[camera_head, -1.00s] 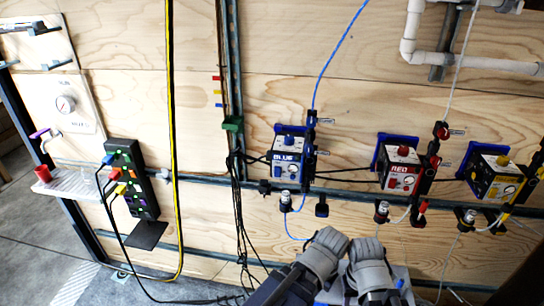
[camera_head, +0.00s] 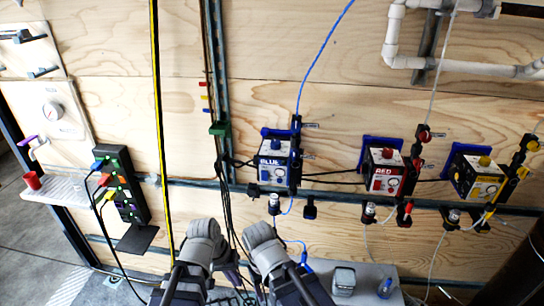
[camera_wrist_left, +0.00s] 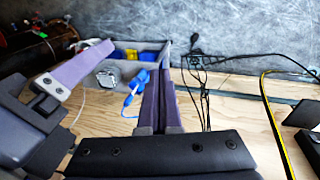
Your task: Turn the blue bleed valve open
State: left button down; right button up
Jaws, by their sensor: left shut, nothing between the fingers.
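The blue filter unit (camera_head: 277,165), labelled BLUE, is on the plywood wall in the head view. Dark blue-black fittings (camera_head: 296,125) stand at its right edge, and a small dark handle (camera_head: 310,208) hangs below right. I cannot tell which part is the bleed valve. My left gripper (camera_head: 230,268) is low, below and left of the unit, partly hidden by my arms. In the left wrist view its purple fingers (camera_wrist_left: 162,100) are together and empty. A purple finger of my right gripper (camera_wrist_left: 78,68) shows at left there; its opening is unclear.
The red unit (camera_head: 385,172) and yellow unit (camera_head: 476,178) are mounted to the right. Black cables (camera_head: 230,215) hang close to my left gripper. A grey bin (camera_wrist_left: 178,55) with blue and yellow items and a blue connector (camera_wrist_left: 146,77) show in the left wrist view.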

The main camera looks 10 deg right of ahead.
pick_arm(q)
jog(key=w+d+r+n+t+h+p, duration=0.1)
jog(key=w+d+r+n+h, duration=0.15)
jog(key=w+r+h, duration=0.2)
jog(key=w+d+r+n+t+h, duration=0.1)
jog(key=w+d+r+t+h, duration=0.1)
jog(key=w+d+r+h, duration=0.3)
jog(key=w+a+r+n+t+h+p, duration=0.1)
jog(key=w+a+r+n+t+h, duration=0.2)
jog(key=r, duration=0.5)
jog(key=w+a+r+n+t+h, duration=0.1)
jog(key=w+r+n+t, duration=0.2)
jog(key=r, duration=0.4)
jog(key=m, duration=0.2)
send_near(292, 156)
jog(key=w+d, duration=0.4)
jog(key=shift+s+d+n+y, duration=0.15)
jog(key=shift+d+n+y, duration=0.1)
jog(key=shift+d, duration=0.4)
pick_arm(e)
jog(key=shift+r, duration=1.65)
pick_arm(q)
jog(key=shift+a, duration=0.15)
pick_arm(e)
jog(key=shift+d+f, duration=0.1)
